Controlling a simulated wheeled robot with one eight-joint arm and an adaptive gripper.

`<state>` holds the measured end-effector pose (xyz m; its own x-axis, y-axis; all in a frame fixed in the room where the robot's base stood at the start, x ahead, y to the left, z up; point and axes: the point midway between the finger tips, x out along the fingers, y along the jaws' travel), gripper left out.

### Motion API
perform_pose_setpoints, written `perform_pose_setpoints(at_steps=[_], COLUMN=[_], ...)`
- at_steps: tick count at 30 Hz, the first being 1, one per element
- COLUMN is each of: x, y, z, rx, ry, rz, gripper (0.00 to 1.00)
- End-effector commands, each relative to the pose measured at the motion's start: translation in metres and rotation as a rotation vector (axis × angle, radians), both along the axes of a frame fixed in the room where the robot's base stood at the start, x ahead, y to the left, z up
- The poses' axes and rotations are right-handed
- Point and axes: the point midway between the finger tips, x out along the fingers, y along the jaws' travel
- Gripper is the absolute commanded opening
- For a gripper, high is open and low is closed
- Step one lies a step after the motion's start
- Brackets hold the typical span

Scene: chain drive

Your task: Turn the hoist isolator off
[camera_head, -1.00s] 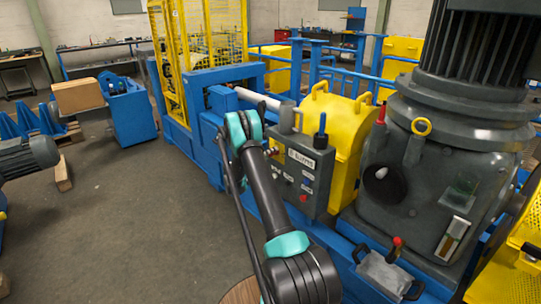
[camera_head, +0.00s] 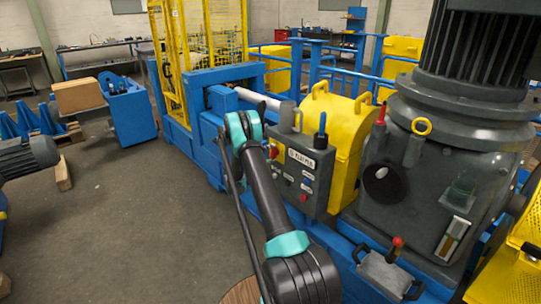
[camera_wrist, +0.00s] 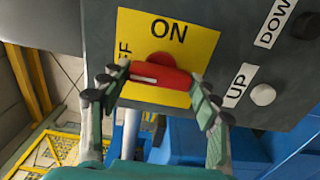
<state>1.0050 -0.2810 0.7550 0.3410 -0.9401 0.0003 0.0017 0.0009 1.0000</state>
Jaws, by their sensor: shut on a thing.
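The isolator's red handle (camera_wrist: 160,78) sits on a yellow plate (camera_wrist: 185,35) in the wrist view. The plate reads ON above the handle; the letters FF show at its left, partly covered by a finger. The handle lies nearly level in this view, with a white stripe on its left half, towards those letters. My gripper (camera_wrist: 160,70) is shut on the handle, one finger at each end. In the head view the red handle (camera_head: 273,152) shows at the upper left of the grey control box (camera_head: 313,162); my arm hides the gripper.
UP (camera_wrist: 238,86) and DOWN (camera_wrist: 275,22) labels with a white button (camera_wrist: 263,94) and a dark button (camera_wrist: 305,25) lie right of the plate. A yellow guard (camera_head: 342,125) and a big grey motor (camera_head: 450,150) stand right of the box.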

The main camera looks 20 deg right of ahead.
Motion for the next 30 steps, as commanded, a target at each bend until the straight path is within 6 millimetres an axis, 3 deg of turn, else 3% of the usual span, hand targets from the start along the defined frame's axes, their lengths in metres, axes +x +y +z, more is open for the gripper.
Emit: perform_pose_setpoints(at_steps=[14, 15, 19, 30], x=[0.0005, 0.0005, 0.0004, -0.0003], y=[0.0012, 0.0012, 0.0009, 0.0024], z=[-0.0005, -0.0005, -0.0004, -0.0002], rx=[-0.004, -0.004, -0.004, -0.004], ry=[0.014, 0.014, 0.014, 0.012], rz=[0.002, 0.002, 0.002, 0.001], gripper=[0.33, 0.64, 0.8, 0.83])
